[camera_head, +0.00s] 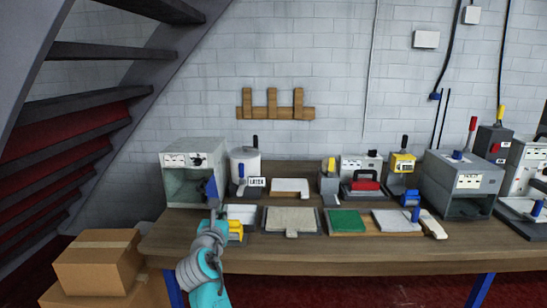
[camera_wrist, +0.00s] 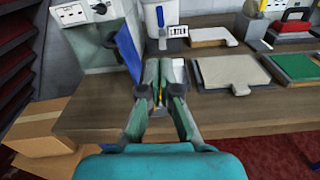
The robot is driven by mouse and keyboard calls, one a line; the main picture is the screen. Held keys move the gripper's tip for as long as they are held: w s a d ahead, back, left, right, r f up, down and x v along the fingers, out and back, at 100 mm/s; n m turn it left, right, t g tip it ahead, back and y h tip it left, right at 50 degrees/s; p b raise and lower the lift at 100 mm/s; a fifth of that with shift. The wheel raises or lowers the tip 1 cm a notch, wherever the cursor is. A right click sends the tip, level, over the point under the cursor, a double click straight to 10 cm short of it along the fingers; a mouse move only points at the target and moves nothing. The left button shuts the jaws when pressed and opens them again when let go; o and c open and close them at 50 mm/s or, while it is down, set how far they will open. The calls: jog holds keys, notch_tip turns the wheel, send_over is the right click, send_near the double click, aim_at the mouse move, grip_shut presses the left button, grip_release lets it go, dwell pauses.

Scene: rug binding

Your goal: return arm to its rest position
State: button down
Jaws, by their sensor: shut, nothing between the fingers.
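My gripper (camera_head: 214,212) is in front of the workbench's left part, over its front edge, at the end of my teal arm. The wrist view shows the gripper (camera_wrist: 161,72) with its two fingers drawn together and nothing seen held between them. A blue flat piece (camera_wrist: 127,48) stands just left of the fingertips, and it also shows in the head view (camera_head: 211,188) above the fingers. I cannot tell whether the fingers touch it. The fingers hide part of the bench behind them.
The wooden workbench (camera_head: 300,256) carries an open grey box machine (camera_head: 185,185), a white LATEX pot (camera_head: 245,165), a beige mat on a tray (camera_head: 291,220), a green pad (camera_head: 346,221) and several machines at right. Cardboard boxes (camera_head: 97,262) stand at lower left, below a staircase (camera_head: 85,90).

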jog(key=s+d+f+m+g+y, duration=0.1)
jog(key=s+d+f+m, duration=0.3)
jog(key=f, duration=0.5)
jog(key=s+d+f+m, duration=0.1)
jog(key=s+d+f, duration=0.55)
jog(key=f, duration=0.25)
jog(key=s+d+f+m+g+y, duration=0.1)
jog(key=s+d+f+m, duration=0.2)
jog(key=s+d+f, duration=0.45)
jog(key=s+d+f+m, duration=0.45)
jog(key=s+f, duration=0.25)
jog(key=s, duration=0.3)
jog(key=s+d+f+m+g, duration=0.1)
jog(key=s+d+m, duration=0.3)
jog(key=s, duration=0.6)
jog(key=s+d+m, duration=0.3)
jog(key=s+m, duration=0.3)
jog(key=s, duration=0.4)
jog(key=s+d+r+m, duration=0.2)
jog(key=s+r+m, duration=0.3)
jog(key=s, duration=0.4)
jog(key=s+d+r+m+h, duration=0.1)
jog(key=s+r+m, duration=0.5)
jog(key=s, duration=0.3)
jog(key=shift+s+d+r+m+h, duration=0.3)
jog(key=shift+d+m, duration=0.05)
jog(key=shift+m, duration=0.3)
